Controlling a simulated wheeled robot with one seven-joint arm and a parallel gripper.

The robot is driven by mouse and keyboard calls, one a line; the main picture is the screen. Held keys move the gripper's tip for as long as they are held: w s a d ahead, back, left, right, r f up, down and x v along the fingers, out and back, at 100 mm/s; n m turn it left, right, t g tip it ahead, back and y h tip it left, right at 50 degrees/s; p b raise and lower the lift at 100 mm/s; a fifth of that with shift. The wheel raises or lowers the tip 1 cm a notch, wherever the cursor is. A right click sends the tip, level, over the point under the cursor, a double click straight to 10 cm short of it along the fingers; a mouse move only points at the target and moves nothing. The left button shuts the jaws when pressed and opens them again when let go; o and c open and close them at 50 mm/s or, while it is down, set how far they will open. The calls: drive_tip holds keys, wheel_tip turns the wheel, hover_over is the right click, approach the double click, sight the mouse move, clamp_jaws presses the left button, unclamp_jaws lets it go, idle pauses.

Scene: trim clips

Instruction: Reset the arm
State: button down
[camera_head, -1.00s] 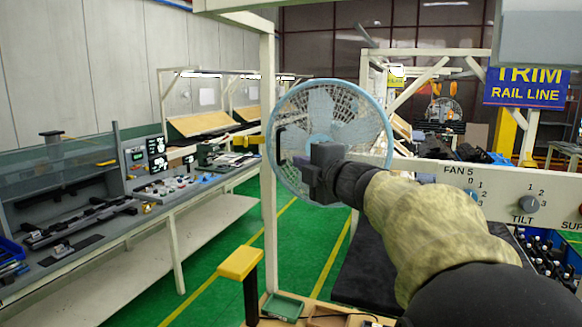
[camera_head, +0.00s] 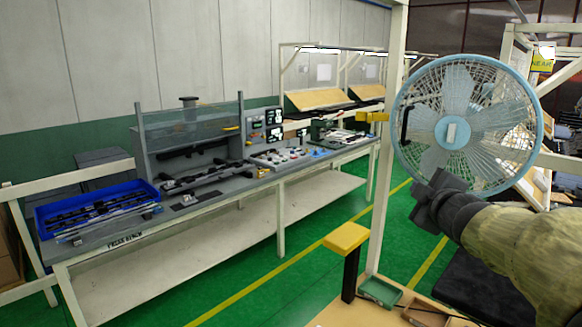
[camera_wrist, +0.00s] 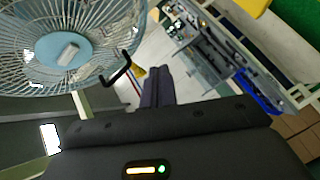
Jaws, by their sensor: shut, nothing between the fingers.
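My gripper (camera_head: 428,203) is at the right in the head view, at the end of my arm in its tan sleeve. It appears in front of the lower left edge of a blue-rimmed fan (camera_head: 467,125); I cannot tell the gap between them. In the wrist view the closed dark fingers (camera_wrist: 157,88) point away from the camera with nothing between them. The fan (camera_wrist: 70,45) fills the upper left there, with its black handle just left of the fingers.
A long press bench (camera_head: 150,225) with fixtures and a blue bin (camera_head: 50,222) of dark strips stands at the left. A yellow-topped post (camera_head: 346,238) and a small green tray (camera_head: 381,291) are in front below. A white frame post (camera_head: 387,150) stands left of the fan. Green floor lies between.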

drive_tip(key=s+a+f+m+g, duration=0.2)
drive_tip(key=f+m, duration=0.1)
drive_tip(key=f, duration=0.4)
drive_tip(key=s+a+f+m+g+h, duration=0.1)
drive_tip(key=s+a+f+m+g, duration=0.15)
drive_tip(key=f, duration=0.35)
drive_tip(key=s+a+f+m+g, duration=0.1)
drive_tip(key=s+f+m+g, duration=0.15)
drive_tip(key=f, duration=0.45)
drive_tip(key=s+a+f+m+g+y, duration=0.1)
drive_tip(key=s+a+f+m+g, duration=0.3)
drive_tip(key=s+f, duration=0.8)
drive_tip(key=s+a+g, duration=0.2)
drive_tip(key=a, duration=0.1)
drive_tip(key=shift+a+g+y, duration=0.15)
drive_tip(key=shift+g+y, duration=0.15)
drive_tip(key=shift+f, duration=0.1)
